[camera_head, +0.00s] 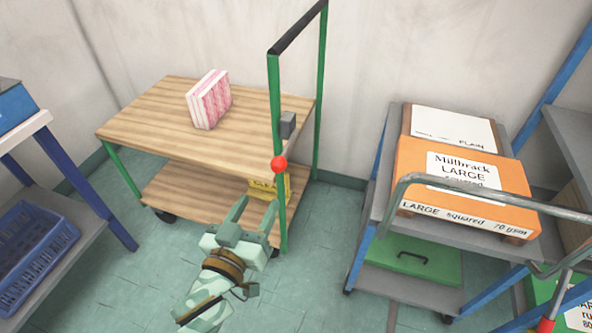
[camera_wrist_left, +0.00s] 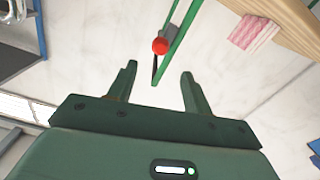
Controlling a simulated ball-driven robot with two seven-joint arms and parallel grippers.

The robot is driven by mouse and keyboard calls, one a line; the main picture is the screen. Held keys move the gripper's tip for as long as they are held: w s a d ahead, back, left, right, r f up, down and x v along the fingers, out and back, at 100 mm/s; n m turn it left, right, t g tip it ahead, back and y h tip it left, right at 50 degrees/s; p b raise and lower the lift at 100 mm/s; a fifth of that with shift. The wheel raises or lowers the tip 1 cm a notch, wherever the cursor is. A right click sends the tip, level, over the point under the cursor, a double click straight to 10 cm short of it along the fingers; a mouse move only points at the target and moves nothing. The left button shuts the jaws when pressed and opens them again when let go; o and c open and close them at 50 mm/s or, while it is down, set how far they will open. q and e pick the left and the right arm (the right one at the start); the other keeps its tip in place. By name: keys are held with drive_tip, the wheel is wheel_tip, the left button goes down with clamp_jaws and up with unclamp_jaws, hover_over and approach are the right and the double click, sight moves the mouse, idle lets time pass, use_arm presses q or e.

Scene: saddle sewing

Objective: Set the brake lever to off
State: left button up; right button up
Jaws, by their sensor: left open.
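The brake lever's red ball knob (camera_head: 279,163) shows at the front green post of the wooden cart (camera_head: 150,115), below a small grey box (camera_head: 287,124). Its arm is hard to make out, and I cannot read any on or off marking. My left gripper (camera_head: 255,207) is open and empty, below and left of the knob, apart from it. In the left wrist view the red knob (camera_wrist_left: 160,46) appears beyond the gap between the open fingers (camera_wrist_left: 158,72). My right gripper is not in view.
A pink-and-white block (camera_head: 208,100) lies on the cart's top. A yellow sign (camera_head: 265,188) is at its lower shelf. A grey cart with an orange box (camera_head: 465,180) stands at right, with another red knob (camera_head: 545,326) near the corner. A blue crate (camera_head: 35,255) is at left.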

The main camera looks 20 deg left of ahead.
sight(284, 151)
use_arm(q)
drive_tip(key=w+b, duration=0.1)
drive_tip(key=w, duration=0.4)
drive_tip(key=w+b, duration=0.2)
drive_tip(key=w, duration=0.3)
drive_tip(key=w+b, duration=0.2)
drive_tip(key=w, duration=0.3)
drive_tip(key=shift+w+d+f, duration=0.2)
drive_tip(key=shift+d, duration=0.05)
drive_tip(key=shift+w+r, duration=0.15)
drive_tip(key=shift+w, duration=0.2)
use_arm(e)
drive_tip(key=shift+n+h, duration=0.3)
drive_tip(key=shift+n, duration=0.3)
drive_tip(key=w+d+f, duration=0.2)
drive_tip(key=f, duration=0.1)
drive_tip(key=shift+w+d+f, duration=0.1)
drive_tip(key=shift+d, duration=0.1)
